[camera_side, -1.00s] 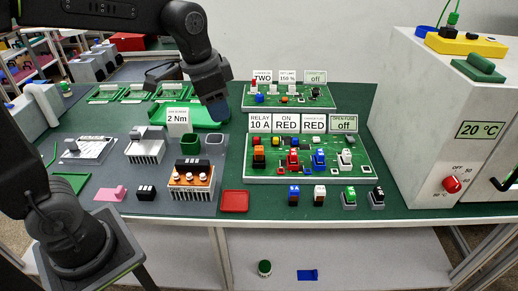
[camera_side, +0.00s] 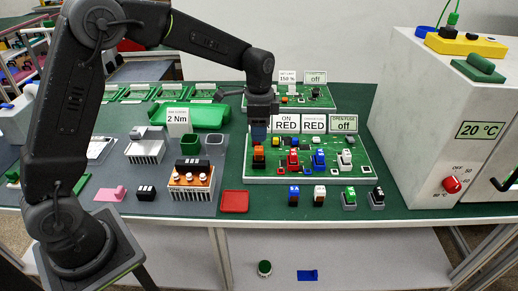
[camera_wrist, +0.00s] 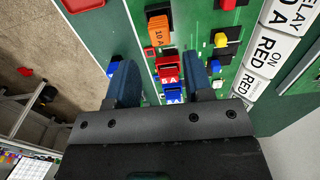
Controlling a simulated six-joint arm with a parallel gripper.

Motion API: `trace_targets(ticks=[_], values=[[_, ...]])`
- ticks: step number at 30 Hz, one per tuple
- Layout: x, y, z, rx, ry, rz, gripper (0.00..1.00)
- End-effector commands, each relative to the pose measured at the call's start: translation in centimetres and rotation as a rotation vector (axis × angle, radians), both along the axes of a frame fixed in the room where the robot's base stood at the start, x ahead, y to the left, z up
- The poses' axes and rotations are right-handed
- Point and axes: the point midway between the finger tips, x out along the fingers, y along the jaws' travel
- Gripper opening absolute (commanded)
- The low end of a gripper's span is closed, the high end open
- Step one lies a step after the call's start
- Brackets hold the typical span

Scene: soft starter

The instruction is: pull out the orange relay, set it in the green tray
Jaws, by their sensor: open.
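The orange relay (camera_side: 258,163) stands on the near green circuit board (camera_side: 310,178), at the left end of a row of coloured parts. It also shows in the wrist view (camera_wrist: 158,30), marked 10 A. My gripper (camera_side: 259,138) is above and just behind it, pointing down, hiding part of the RELAY card. In the wrist view my gripper (camera_wrist: 160,72) has its fingers apart with nothing held; a red part shows between them and the relay lies beyond. A small green tray (camera_side: 81,184) at the left is mostly hidden by my arm. A larger green tray (camera_side: 203,114) lies farther back.
Red, blue and white parts (camera_side: 319,158) stand close right of the relay. Upright label cards (camera_side: 314,123) stand behind them. Loose relays (camera_side: 319,195) line the front edge. A red tray (camera_side: 235,201) and finned block (camera_side: 192,180) are left. A grey oven (camera_side: 440,130) stands right.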

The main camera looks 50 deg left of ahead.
Motion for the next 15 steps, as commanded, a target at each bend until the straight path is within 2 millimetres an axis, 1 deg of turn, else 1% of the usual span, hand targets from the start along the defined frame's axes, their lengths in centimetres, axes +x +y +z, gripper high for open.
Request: trace_targets(ticks=[1, 6, 12, 15], values=[[-0.1, 0.0, -0.9, 0.000, 0.004, 0.000, 0.47], [-0.1, 0.0, -3.3, 0.000, 0.003, 0.001, 0.47], [-0.1, 0.0, -5.4, 0.000, 0.001, 0.001, 0.47], [-0.1, 0.0, -6.0, 0.000, 0.001, 0.001, 0.47]])
